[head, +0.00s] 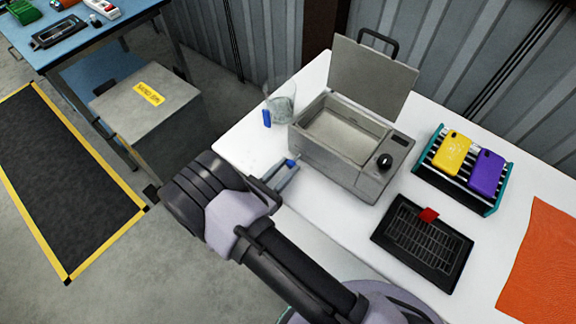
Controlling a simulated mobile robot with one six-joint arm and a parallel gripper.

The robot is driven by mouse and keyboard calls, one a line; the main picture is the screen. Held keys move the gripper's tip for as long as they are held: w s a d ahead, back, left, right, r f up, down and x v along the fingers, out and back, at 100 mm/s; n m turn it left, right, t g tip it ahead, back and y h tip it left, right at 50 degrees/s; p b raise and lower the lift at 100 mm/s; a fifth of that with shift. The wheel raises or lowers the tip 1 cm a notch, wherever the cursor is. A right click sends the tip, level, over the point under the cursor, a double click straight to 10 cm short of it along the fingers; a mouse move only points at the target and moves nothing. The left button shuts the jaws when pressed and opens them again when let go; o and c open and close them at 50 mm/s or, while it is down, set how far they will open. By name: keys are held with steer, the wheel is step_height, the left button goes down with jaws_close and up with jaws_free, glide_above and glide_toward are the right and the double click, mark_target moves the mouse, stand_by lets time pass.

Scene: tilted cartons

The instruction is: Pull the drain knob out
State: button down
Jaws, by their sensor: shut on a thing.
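A grey metal bath (338,160) stands on the white table with its lid (372,78) raised. Its basin looks empty or holds clear liquid; I cannot tell which. A black dial is on its front right. A small blue knob (291,162) shows low at the bath's left side, which I take for the drain knob. My gripper (288,166) reaches in from the left, its two fingers shut on the blue knob. The knob's stem and how far out it sits are too small to tell.
A clear beaker (282,105) and a small blue item (267,118) stand left of the bath. To the right are a teal rack (489,209) with yellow and purple cases, a black grated tray (420,245) with a red piece, and an orange mat (543,255).

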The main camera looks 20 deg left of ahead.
steer(key=shift+v, duration=0.95)
steer(key=c, duration=1.1)
jaws_free()
steer(key=shift+w, duration=0.1)
steer(key=p+v, duration=0.1)
steer(key=v, duration=1.6)
steer(key=shift+s, duration=0.25)
